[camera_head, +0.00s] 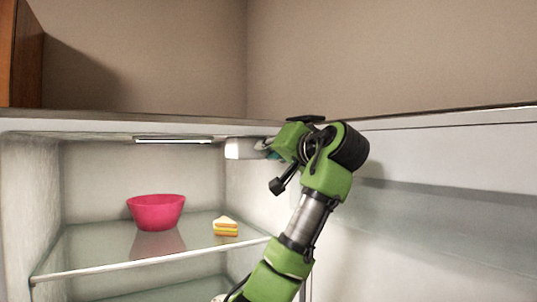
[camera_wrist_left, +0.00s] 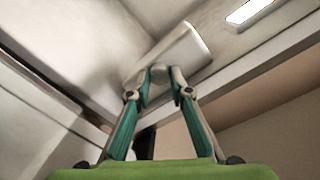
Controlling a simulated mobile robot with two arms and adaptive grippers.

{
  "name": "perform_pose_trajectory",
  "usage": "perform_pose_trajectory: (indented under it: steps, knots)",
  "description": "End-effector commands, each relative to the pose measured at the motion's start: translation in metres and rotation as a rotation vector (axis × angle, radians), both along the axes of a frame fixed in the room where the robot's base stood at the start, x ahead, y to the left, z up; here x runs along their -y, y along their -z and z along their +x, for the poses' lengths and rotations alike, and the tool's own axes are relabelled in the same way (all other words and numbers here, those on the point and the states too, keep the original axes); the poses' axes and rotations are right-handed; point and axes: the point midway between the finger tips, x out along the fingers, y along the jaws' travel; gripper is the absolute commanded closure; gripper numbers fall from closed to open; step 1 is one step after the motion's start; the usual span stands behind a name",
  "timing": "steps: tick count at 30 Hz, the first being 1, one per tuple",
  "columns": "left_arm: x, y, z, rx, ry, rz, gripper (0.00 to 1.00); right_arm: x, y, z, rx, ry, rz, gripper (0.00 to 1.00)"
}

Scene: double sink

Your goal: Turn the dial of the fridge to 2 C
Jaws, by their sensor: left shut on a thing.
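The fridge (camera_head: 45,134) stands open in the head view. A white control housing (camera_head: 238,149) sits high on its inner right wall, just under the ceiling. The housing also shows in the left wrist view (camera_wrist_left: 178,50), with the small pale dial (camera_wrist_left: 158,73) at its near end. My left gripper (camera_wrist_left: 159,82) is shut on the dial, one finger on each side. In the head view, my left gripper (camera_head: 267,146) is at the housing's right end, and my wrist hides much of it. The dial's marks and setting cannot be read. My right gripper is not in view.
A pink bowl (camera_head: 156,212) and a layered cake slice (camera_head: 225,227) stand on the glass shelf (camera_head: 95,250) below. A lamp (camera_head: 172,140) is on the fridge ceiling. The open door (camera_head: 440,235) is to the right of my arm.

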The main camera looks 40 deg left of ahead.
Motion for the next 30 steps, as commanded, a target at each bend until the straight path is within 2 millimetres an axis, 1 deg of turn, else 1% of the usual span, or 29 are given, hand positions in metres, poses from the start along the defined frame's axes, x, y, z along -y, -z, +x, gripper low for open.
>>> perform_pose_trajectory:
  steps: [9, 25, 26, 27, 30]
  knots:
    - [0.0013, -0.0017, 0.0005, -0.12, 0.003, 0.053, 1.0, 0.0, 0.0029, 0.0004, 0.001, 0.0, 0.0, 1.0]
    - [0.0013, -0.0024, 0.0006, -0.143, 0.003, 0.065, 1.0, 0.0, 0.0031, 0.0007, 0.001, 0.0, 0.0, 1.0]
    - [0.0013, -0.0024, 0.0006, -0.143, 0.003, 0.065, 0.75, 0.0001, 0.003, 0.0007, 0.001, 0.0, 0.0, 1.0]
    - [0.0013, -0.0025, 0.0006, -0.143, 0.003, 0.065, 0.65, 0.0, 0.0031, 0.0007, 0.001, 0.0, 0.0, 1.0]
    - [0.0011, -0.0021, 0.0004, -0.143, 0.002, 0.064, 0.63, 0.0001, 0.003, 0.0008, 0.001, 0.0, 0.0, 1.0]
